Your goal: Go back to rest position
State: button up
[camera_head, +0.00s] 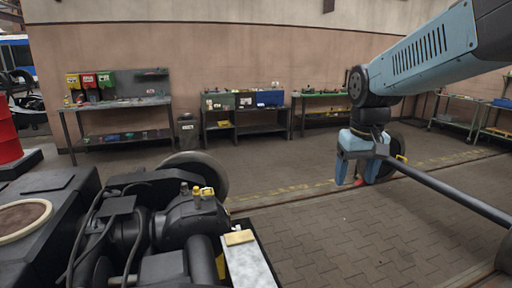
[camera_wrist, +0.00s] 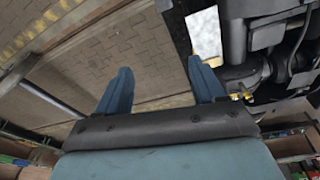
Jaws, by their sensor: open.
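My gripper (camera_head: 350,172) hangs at the end of my blue arm in the right half of the head view, fingers pointing down. Its two blue fingers are apart and nothing is seen between them. In the wrist view my gripper (camera_wrist: 160,88) shows both fingers spread over the paved floor, with dark bogie machinery (camera_wrist: 265,60) close by on the right. In the head view the bogie (camera_head: 150,235) fills the lower left, well left of my gripper. A small yellow block (camera_head: 239,238) lies on a pale ledge (camera_head: 250,266) at the bogie's side.
A long dark bar with a wheel (camera_head: 389,158) stands behind and right of my gripper. Workbenches (camera_head: 120,103) with coloured bins line the back wall, and a red drum (camera_head: 8,135) stands at the far left. Paved floor (camera_head: 330,235) is clear in the middle.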

jog(key=s+m+t, duration=0.1)
jog(key=s+t, duration=0.2)
jog(key=s, duration=0.9)
jog(key=shift+d+r, duration=0.2)
jog(key=shift+r, duration=0.25)
